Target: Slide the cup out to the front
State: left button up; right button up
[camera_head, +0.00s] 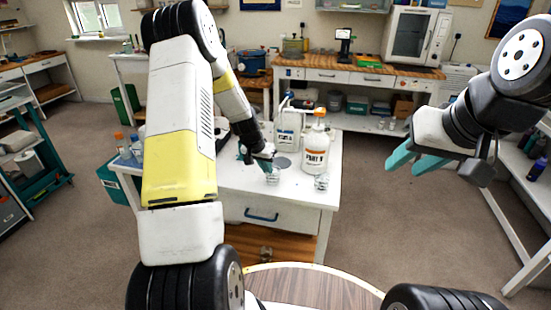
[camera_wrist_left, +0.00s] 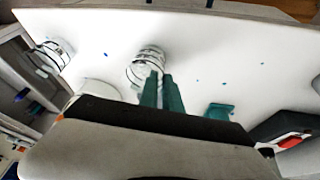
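A small clear cup with dark markings (camera_head: 272,177) stands on the white tabletop (camera_head: 235,180), near its front edge. It also shows in the left wrist view (camera_wrist_left: 147,62). My left gripper (camera_head: 266,163) is down at the tabletop, on the far side of this cup. Its two teal fingers (camera_wrist_left: 160,76) are close together and overlap the cup's edge in the wrist view; I cannot tell whether they touch it. A second similar cup (camera_head: 321,183) stands to the right, also in the wrist view (camera_wrist_left: 52,57). My right gripper (camera_head: 408,165) is open and empty in the air, right of the table.
A white bottle with an orange cap (camera_head: 315,158) stands behind the second cup. A white jug (camera_head: 287,135) stands further back. A round grey disc (camera_head: 282,162) lies close to my left gripper. Small bottles (camera_head: 136,148) stand at the left. The tabletop between the cups is clear.

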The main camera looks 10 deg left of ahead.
pick_arm(q)
jog(key=o, duration=0.5)
jog(key=shift+v, duration=3.9)
